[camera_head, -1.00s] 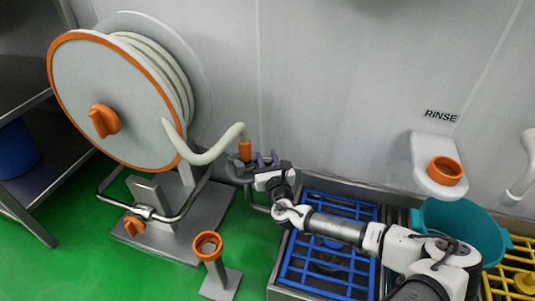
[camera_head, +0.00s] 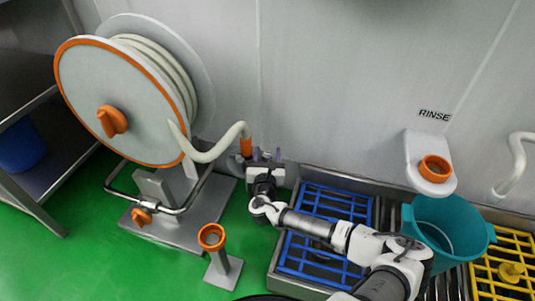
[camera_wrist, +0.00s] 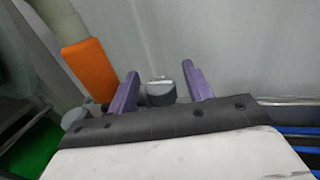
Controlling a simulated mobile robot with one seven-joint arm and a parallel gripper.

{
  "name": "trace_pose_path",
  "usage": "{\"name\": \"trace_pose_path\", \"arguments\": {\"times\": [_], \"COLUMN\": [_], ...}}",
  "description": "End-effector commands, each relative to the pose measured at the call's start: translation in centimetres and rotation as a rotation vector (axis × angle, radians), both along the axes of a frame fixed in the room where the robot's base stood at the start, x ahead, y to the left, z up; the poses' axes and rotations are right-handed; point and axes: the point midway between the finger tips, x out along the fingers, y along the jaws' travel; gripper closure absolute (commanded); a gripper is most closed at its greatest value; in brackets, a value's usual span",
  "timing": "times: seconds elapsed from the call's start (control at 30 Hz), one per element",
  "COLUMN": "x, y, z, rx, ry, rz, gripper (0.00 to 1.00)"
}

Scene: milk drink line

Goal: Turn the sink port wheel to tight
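My gripper (camera_head: 267,155) is at the wall, just right of the orange hose end (camera_head: 246,147). In the wrist view, its two purple fingers (camera_wrist: 161,84) stand apart. A small grey round part (camera_wrist: 160,93) shows between them, with a visible gap on each side. I cannot tell whether this part is the sink port wheel. The orange hose end also shows in the wrist view (camera_wrist: 90,69), left of the fingers. Whatever lies behind and below my gripper at the sink's left corner is mostly hidden by my gripper and wrist.
A hose reel (camera_head: 125,100) stands at the left, its pale hose reaching towards my gripper. An orange-topped post (camera_head: 211,237) stands on the green floor. The sink has a blue grid (camera_head: 325,205), a teal bucket (camera_head: 455,230) and a yellow grid (camera_head: 490,275). A RINSE holder (camera_head: 433,170) is on the wall.

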Motion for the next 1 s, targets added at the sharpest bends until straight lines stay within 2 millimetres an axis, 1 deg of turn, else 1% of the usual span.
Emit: {"name": "trace_pose_path", "arguments": {"times": [0.23, 0.37, 0.47, 0.8, 0.9, 1.0], "x": [0.0, -0.8, -2.2, -9.9, -11.6, -12.8], "y": [0.0, 0.0, 0.1, 0.7, 0.8, 0.9], "z": [0.0, 0.0, 0.2, 0.2, 0.2, 0.1], "rx": [0.000, 0.000, 0.001, 0.001, 0.001, 0.000], "ry": [0.000, 0.002, 0.002, 0.002, 0.001, 0.001], "rz": [0.001, 0.001, 0.002, 0.001, 0.000, 0.001], "gripper": [0.50, 0.50, 0.50, 0.50, 0.50, 0.50]}}
